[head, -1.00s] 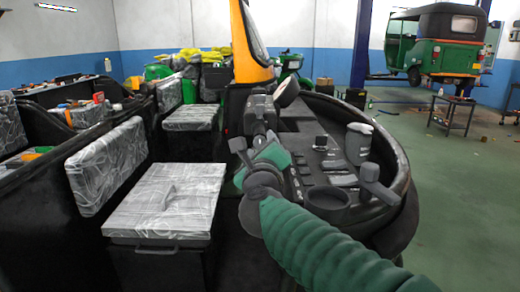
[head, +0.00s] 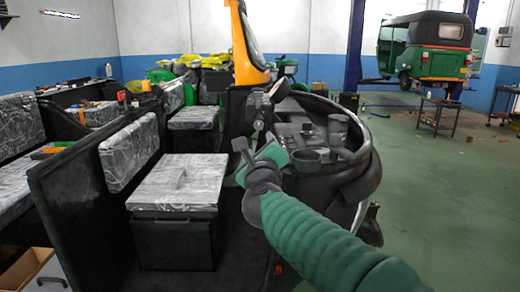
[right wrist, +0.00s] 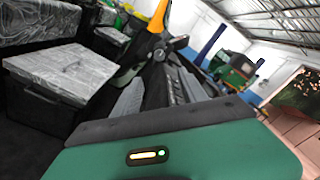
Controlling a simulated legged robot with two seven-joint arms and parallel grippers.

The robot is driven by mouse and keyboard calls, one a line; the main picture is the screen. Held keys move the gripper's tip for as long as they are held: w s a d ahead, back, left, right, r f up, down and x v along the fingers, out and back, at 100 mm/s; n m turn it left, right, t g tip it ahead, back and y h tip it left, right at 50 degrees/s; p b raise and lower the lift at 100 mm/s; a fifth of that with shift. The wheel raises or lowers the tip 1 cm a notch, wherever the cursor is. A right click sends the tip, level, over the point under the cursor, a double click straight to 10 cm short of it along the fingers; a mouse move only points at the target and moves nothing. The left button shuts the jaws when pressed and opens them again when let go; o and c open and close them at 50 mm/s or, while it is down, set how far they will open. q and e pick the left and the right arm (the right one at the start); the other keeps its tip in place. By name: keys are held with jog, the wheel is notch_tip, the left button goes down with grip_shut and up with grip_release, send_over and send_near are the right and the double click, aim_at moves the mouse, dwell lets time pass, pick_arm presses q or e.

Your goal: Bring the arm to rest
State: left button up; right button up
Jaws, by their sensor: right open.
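My right arm (head: 325,240), in a green ribbed sleeve, reaches in from the lower right of the head view. Its gripper (head: 248,158) is held in the air in front of the rickshaw's black dashboard side, right of the seat box. In the right wrist view the gripper's grey fingers (right wrist: 156,85) stand apart with nothing between them. I cannot tell from the head view how far the gripper is from the dashboard (head: 305,140). My left gripper is not in view.
A box with a wrapped grey lid (head: 180,182) stands left of my arm, with a wrapped backrest (head: 130,152) behind it. A yellow pillar (head: 248,50) rises behind the dashboard. Another green rickshaw (head: 425,50) is raised at the back right. Green floor (head: 450,220) is clear on the right.

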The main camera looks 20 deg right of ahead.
jog(key=s+a+f+n+g+y, duration=0.25)
jog(key=f+n, duration=0.55)
jog(key=f, duration=0.4)
jog(key=s+a+f+n+g+y, duration=0.1)
jog(key=s+f+n+g+y, duration=0.2)
jog(key=f+n, duration=0.75)
jog(key=s+d+f+n+g, duration=0.2)
jog(key=s+f+n+g, duration=0.25)
jog(key=s+f, duration=0.75)
jog(key=s+d+f+n+g, duration=0.2)
jog(key=s+f+n+g, duration=0.3)
jog(key=s+f, duration=0.65)
notch_tip(320, 180, up, 32)
jog(key=s+n+p, duration=0.2)
jog(key=p, duration=3.1)
jog(key=shift+s+d+r+h, duration=0.15)
jog(key=shift+s+d+h, duration=0.05)
jog(key=shift+s+h, duration=0.25)
jog(key=shift+w, duration=0.1)
